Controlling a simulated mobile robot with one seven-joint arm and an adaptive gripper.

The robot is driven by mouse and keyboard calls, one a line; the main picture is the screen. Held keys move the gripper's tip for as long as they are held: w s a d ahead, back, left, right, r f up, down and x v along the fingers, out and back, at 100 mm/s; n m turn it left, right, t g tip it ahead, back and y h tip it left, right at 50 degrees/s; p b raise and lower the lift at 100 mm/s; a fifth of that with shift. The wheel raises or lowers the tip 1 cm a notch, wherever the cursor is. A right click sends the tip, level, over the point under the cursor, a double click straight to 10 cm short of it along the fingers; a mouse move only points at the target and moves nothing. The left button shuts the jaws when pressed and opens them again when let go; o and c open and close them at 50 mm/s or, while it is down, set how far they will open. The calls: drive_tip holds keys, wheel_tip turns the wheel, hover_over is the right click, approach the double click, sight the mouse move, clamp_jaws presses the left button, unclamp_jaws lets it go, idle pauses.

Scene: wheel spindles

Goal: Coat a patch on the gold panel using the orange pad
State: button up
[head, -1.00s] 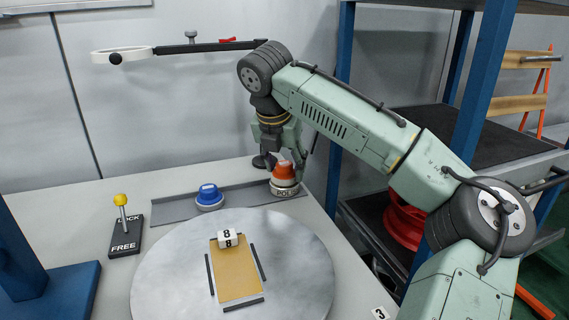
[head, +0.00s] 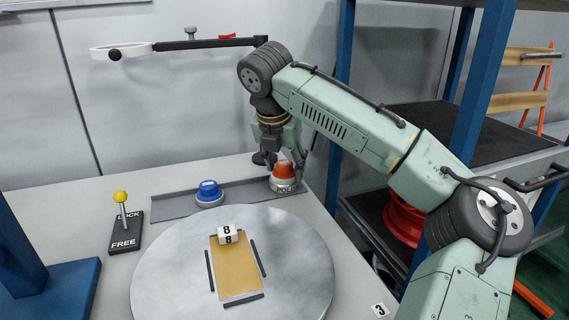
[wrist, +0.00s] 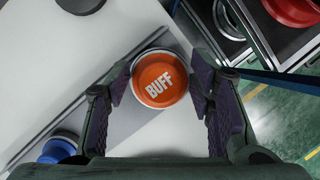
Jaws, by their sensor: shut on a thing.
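The orange pad (head: 284,170), a round knob on a pale base, is at the right end of the grey strip at the back of the table. Its top reads BUFF in the wrist view (wrist: 160,79). My gripper (head: 285,165) is shut on it, with one finger on each side (wrist: 162,85). I cannot tell whether the pad still touches the strip. The gold panel (head: 237,268) lies on the round grey turntable (head: 165,265), in front of and to the left of my gripper. A white block marked 8 (head: 228,235) sits at its far end.
A blue pad (head: 208,193) stands left of the orange one on the grey strip (head: 170,208). Dark strips border the panel. A LOCK/FREE lever (head: 122,215) stands at the left. A ring on an arm (head: 120,50) hangs at the back. A blue-framed shelf (head: 345,100) stands right.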

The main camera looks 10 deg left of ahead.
sight(284, 162)
drive_tip(key=shift+r, duration=0.1)
wheel_tip(284, 162, up, 7)
drive_tip(key=p, duration=0.8)
idle(0.6)
